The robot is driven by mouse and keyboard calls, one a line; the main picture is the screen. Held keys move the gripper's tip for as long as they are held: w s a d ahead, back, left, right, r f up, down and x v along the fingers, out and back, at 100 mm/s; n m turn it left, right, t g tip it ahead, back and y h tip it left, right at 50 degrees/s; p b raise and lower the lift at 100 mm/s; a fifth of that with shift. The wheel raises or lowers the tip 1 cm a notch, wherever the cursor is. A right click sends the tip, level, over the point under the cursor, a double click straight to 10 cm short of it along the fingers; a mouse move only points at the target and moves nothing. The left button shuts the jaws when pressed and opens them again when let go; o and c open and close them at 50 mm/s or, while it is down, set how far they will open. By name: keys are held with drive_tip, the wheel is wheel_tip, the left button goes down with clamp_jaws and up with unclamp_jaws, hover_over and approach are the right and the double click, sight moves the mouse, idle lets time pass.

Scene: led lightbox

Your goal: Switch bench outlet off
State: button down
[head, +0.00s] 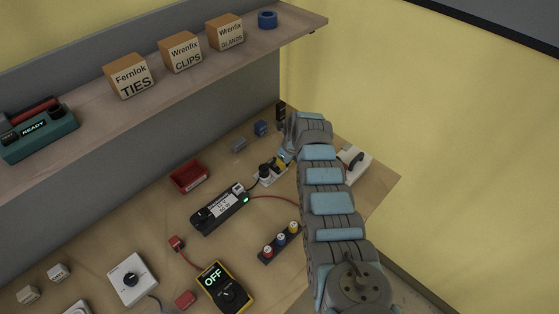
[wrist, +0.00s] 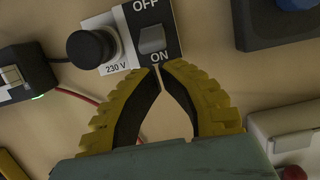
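The bench outlet (wrist: 113,67) is a white and black panel marked OFF, ON and 230 V in the wrist view. Its grey rocker switch (wrist: 152,40) sits between the OFF and ON marks, and a round black plug (wrist: 90,48) sits in the socket to its left. My gripper (wrist: 160,69) has its yellow, black-lined fingers brought together at the tips, with nothing between them. The tips are by the ON mark, just below the switch; contact cannot be told. In the head view the outlet (head: 266,180) lies beside my gripper (head: 285,157), partly hidden.
A power supply (head: 220,208) with a green light lies left of the outlet. A terminal strip (head: 279,242), a red bin (head: 189,177), a multimeter (head: 225,287) and a white device (head: 354,166) stand nearby. A shelf (head: 185,88) with labelled boxes overhangs the back.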

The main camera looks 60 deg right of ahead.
drive_tip(key=shift+w+f, duration=0.1)
drive_tip(key=shift+w+f+b, duration=0.1)
drive_tip(key=shift+w+b, duration=0.2)
drive_tip(key=shift+b, duration=0.5)
drive_tip(key=shift+w+d+b, duration=0.2)
drive_tip(key=shift+w+b, duration=0.15)
drive_tip(key=shift+b, duration=0.15)
drive_tip(key=shift+w, duration=0.1)
